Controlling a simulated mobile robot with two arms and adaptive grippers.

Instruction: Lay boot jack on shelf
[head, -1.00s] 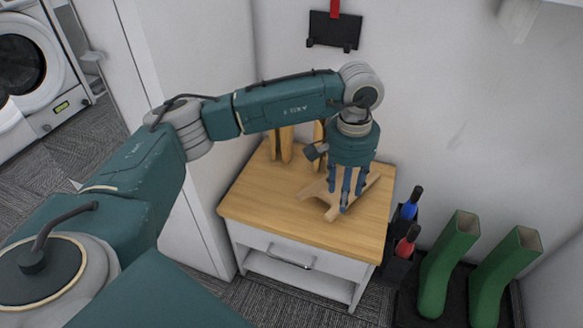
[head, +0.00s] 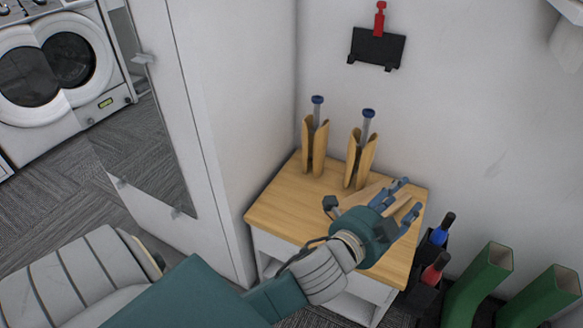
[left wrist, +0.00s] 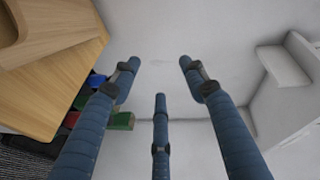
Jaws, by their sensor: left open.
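The boot jack (head: 368,192), a pale flat wooden piece, lies on the wooden top of the small white cabinet (head: 283,207). In the head view my left gripper (head: 398,208) is in front of it and hides much of it. The left gripper is open and empty, its fingers spread and pointing right. In the left wrist view a wooden piece with a curved edge, apparently the boot jack (left wrist: 50,15), shows at the upper left, outside the fingers. A white wall-mounted piece (head: 566,40), perhaps the shelf, is cut off at the upper right. My right gripper is out of view.
Two wooden boot trees (head: 314,145) with blue knobs stand at the cabinet's back. A black holder with blue and red-topped items (head: 436,250) and green boots (head: 481,285) stand at right. A black plate with a red clip (head: 377,48) hangs above.

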